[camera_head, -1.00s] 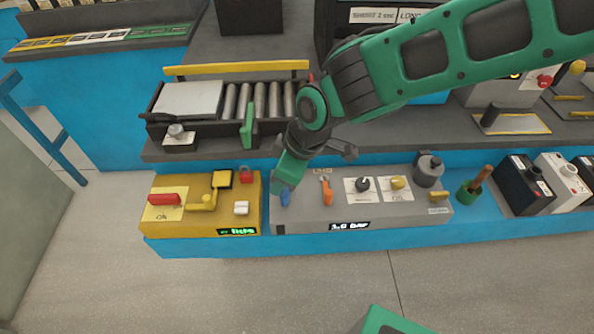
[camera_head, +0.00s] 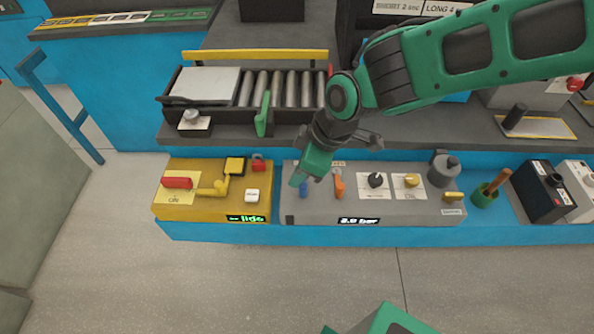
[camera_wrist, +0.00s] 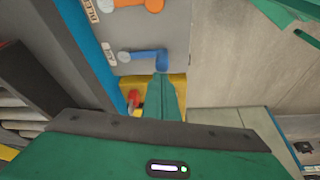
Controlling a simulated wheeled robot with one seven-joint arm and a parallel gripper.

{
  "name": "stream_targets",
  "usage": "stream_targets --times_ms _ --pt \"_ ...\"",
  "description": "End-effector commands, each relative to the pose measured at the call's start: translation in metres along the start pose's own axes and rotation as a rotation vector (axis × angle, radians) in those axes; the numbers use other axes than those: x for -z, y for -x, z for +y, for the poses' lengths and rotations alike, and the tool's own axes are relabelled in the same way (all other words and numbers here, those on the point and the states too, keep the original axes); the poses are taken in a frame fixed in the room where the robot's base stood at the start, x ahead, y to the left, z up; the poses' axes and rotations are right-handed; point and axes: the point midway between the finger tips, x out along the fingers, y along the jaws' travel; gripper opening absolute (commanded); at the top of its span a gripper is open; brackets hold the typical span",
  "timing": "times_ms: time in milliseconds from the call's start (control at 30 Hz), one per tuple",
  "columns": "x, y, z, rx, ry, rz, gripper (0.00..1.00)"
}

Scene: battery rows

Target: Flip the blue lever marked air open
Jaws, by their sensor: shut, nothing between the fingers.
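The blue lever (camera_head: 303,190) stands at the left end of the grey control panel (camera_head: 420,207), left of an orange lever (camera_head: 339,184). In the wrist view the blue lever (camera_wrist: 145,56) lies across the panel, its broad end nearest my fingers. A white label (camera_wrist: 108,54) sits beside its pivot; its print is unreadable here. My gripper (camera_head: 297,182) is shut and empty, pointing down at the lever. In the wrist view my fingertips (camera_wrist: 162,76) are right at the lever's broad end; I cannot tell if they touch. In the head view the gripper hides the lever's upper part and surroundings.
A yellow panel (camera_head: 205,208) with a red lever (camera_head: 177,183) stands just left. Black (camera_head: 375,181) and yellow (camera_head: 411,181) knobs lie right of the orange lever. A roller conveyor (camera_head: 275,88) is behind.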

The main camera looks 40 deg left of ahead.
Motion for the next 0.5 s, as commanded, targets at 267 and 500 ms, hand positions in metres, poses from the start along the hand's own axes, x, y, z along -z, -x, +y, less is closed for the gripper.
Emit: stream_targets --times_ms 267,500 --pt "0.001 0.014 0.001 -0.002 0.0 0.001 0.0" --pt "0.004 0.056 -0.001 -0.002 0.004 0.002 0.0"
